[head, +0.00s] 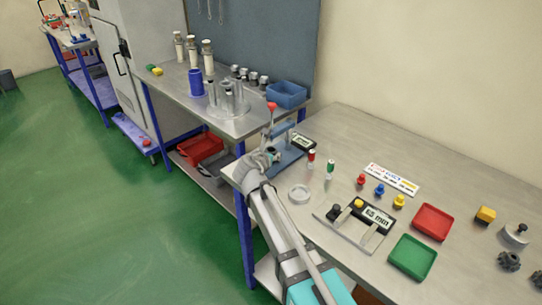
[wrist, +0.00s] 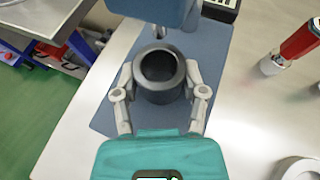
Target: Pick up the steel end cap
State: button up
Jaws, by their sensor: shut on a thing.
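My gripper (wrist: 160,78) is shut on a dark grey, round, hollow piece that I take for the steel end cap (wrist: 158,88), one finger on each side. Its open mouth faces the wrist camera. It is over the blue base plate (wrist: 215,65) of a small press; I cannot tell whether it touches the plate. In the head view my gripper (head: 272,156) is at the press (head: 284,131), and the piece is mostly hidden there.
The blue press column (wrist: 165,10) stands just beyond the fingers. Red (head: 311,158) and green (head: 330,168) capped cylinders stand to the right, near a pale ring (head: 299,193). Several small caps (head: 253,76) and a blue bin (head: 287,94) are on the back bench. Table space lies behind the cylinders.

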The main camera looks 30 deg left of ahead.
grip_shut()
jog(key=shift+r, duration=0.15)
jog(key=shift+r+p, duration=0.7)
jog(key=shift+p, duration=0.15)
jog(key=s+d, duration=0.2)
jog(key=s, duration=1.5)
jog(key=shift+s+d, duration=0.2)
jog(key=shift+s, duration=0.2)
